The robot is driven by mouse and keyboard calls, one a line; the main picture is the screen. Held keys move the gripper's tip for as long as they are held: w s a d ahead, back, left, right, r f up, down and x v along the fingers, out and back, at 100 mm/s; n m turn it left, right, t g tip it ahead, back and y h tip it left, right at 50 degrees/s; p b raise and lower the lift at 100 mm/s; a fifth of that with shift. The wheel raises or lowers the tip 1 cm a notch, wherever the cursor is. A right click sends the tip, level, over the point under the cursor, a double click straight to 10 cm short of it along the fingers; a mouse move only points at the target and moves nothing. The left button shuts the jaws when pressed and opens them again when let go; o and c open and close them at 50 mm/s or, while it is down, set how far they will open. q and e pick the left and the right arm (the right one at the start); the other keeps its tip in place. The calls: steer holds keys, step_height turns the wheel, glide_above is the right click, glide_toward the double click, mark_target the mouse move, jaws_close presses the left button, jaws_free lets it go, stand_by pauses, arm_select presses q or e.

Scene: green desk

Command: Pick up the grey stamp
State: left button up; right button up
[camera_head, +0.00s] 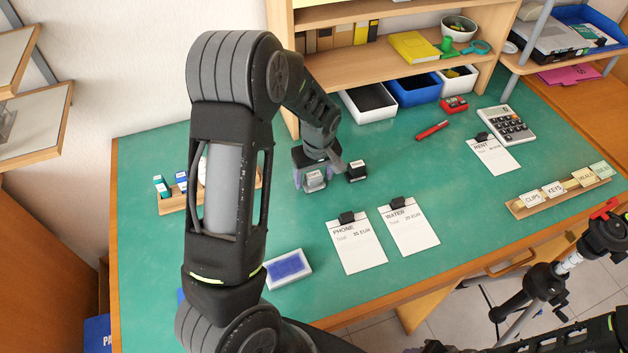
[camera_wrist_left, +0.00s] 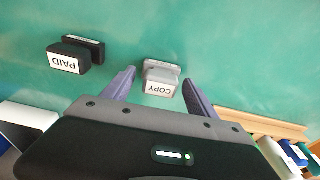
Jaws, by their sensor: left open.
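The grey stamp (camera_head: 315,181) stands on the green desk and shows a white COPY label in the left wrist view (camera_wrist_left: 161,80). My left gripper (camera_wrist_left: 158,79) is open over it, with one purple finger on each side of the stamp. I see a gap on both sides in the wrist view. In the head view my left gripper (camera_head: 319,168) is low above the desk and partly covers the stamp. My right gripper (camera_head: 428,348) barely shows at the bottom edge of the head view, too cut off to read its fingers.
A black PAID stamp (camera_head: 356,171) stands close to the right of the grey stamp. PHONE (camera_head: 357,243) and WATER (camera_head: 409,234) clipboards lie nearer. A blue ink pad (camera_head: 287,269) is at the front left. A wooden holder (camera_head: 175,205) stands left. Bins (camera_head: 368,103) line the back.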

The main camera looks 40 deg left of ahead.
arm_select(q)
jaws_close()
stand_by(0.8)
